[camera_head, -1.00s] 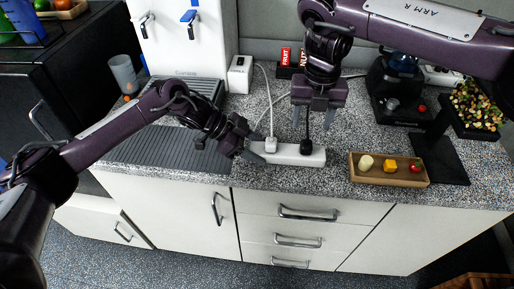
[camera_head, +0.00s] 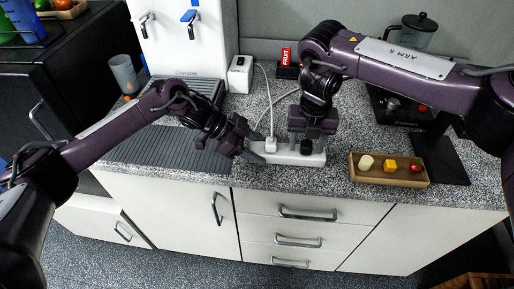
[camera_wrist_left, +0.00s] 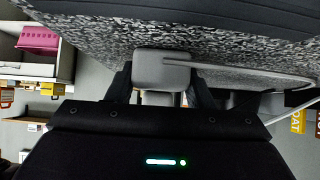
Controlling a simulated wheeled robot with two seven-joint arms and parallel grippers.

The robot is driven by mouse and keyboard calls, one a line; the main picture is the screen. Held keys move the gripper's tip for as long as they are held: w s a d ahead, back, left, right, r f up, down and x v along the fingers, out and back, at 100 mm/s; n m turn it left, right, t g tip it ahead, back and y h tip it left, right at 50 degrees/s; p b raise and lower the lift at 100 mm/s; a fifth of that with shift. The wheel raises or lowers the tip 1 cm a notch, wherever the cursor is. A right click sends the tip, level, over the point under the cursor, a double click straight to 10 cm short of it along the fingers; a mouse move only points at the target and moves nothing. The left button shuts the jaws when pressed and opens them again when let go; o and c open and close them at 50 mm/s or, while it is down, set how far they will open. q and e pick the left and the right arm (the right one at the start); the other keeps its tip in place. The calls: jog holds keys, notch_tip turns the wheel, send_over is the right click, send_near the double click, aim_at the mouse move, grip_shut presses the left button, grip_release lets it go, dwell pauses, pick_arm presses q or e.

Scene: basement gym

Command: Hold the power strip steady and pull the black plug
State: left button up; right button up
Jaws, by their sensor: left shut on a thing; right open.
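The white power strip (camera_head: 284,158) lies on the speckled counter near its front edge. My left gripper (camera_head: 252,150) is shut on the strip's left end. In the left wrist view its two fingers (camera_wrist_left: 161,92) flank the strip, partly hidden behind a pale block, apparently the white plug (camera_wrist_left: 162,70). The white plug (camera_head: 271,145) with its white cord sits in the strip. The black plug (camera_head: 306,147) sits upright in the strip near its right end. My right gripper (camera_head: 306,143) is open and low over it, a finger on either side; contact cannot be told. The black cord is hidden behind this gripper.
A wooden tray (camera_head: 389,180) with small food pieces stands right of the strip. A ribbed drain mat (camera_head: 165,150) lies left. A black appliance (camera_head: 395,108) is back right, partly behind my right arm.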

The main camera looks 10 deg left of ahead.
aim_at(307, 143)
jog(key=shift+c, duration=0.3)
dwell(0.6)
grip_shut()
jog(key=shift+r, duration=3)
